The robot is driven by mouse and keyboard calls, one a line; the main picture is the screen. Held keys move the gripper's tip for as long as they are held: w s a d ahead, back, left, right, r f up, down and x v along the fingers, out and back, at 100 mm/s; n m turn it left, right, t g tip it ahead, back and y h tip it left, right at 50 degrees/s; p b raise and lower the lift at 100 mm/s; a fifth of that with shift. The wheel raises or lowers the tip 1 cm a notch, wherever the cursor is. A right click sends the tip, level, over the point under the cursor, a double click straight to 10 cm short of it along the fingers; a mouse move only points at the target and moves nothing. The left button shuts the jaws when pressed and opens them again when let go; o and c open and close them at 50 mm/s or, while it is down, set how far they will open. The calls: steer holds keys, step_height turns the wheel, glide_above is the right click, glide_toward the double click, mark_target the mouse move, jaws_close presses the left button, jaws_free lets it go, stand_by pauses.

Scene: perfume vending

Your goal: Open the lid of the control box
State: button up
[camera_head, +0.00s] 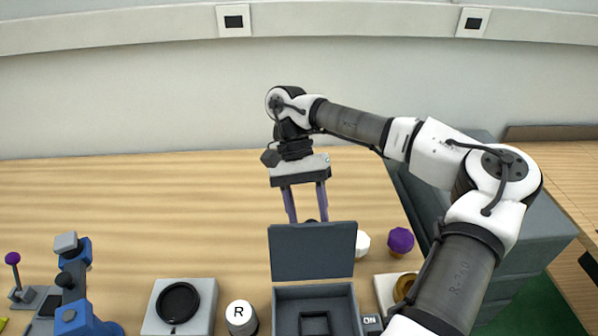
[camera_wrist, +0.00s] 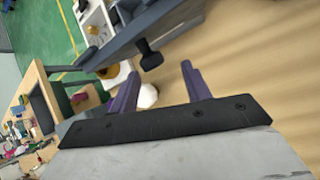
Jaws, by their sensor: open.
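The control box (camera_head: 280,300) is a dark grey open-topped box at the bottom middle of the head view. Its lid (camera_head: 313,251) stands raised, about upright, at the box's far edge, and the inside with a square recess shows. My gripper (camera_head: 307,219) points down just behind the lid, its purple fingers apart with nothing held. The lid hides the lowest part of the fingertips, so I cannot tell whether they touch it.
A white piece (camera_head: 362,243) and a purple-topped item (camera_head: 400,241) stand right of the lid. A round jar marked R (camera_head: 240,318) and a tray with a black ring (camera_head: 178,304) are left of the box. The wooden table behind is clear.

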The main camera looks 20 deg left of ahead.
steer(key=p+v, duration=0.1)
steer(key=v, duration=1.1)
steer(key=shift+s+f, duration=0.1)
steer(key=shift+s, duration=0.1)
